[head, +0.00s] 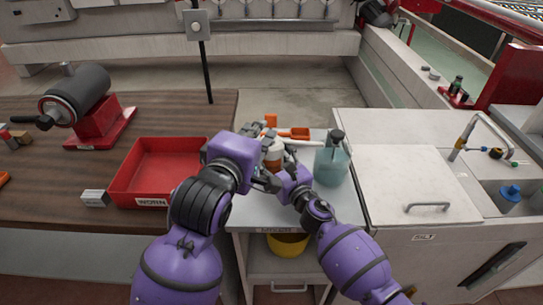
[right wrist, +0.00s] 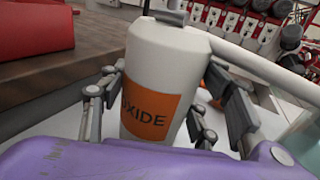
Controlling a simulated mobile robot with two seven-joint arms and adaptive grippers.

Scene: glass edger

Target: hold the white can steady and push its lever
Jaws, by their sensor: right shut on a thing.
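The white can (right wrist: 165,60) with an orange label reading "OXIDE" fills the middle of the right wrist view, roughly upright. In the head view the can (head: 273,155) is partly hidden between my two grippers. My right gripper (right wrist: 160,108) has its fingers on both sides of the can and is shut on it. A dark piece shows at the can's top in the right wrist view; I cannot tell if it is the lever or a finger. My left gripper (head: 262,135) is close to the can's upper part; whether its fingers are open is hidden.
A blue pump bottle (head: 332,167) stands close right of the can on the narrow grey cart top (head: 340,205). Orange-handled tools (head: 298,133) lie behind. A red tray (head: 122,182) marked "WORN" is left, on the wooden bench. A lidded sink unit (head: 410,185) is right.

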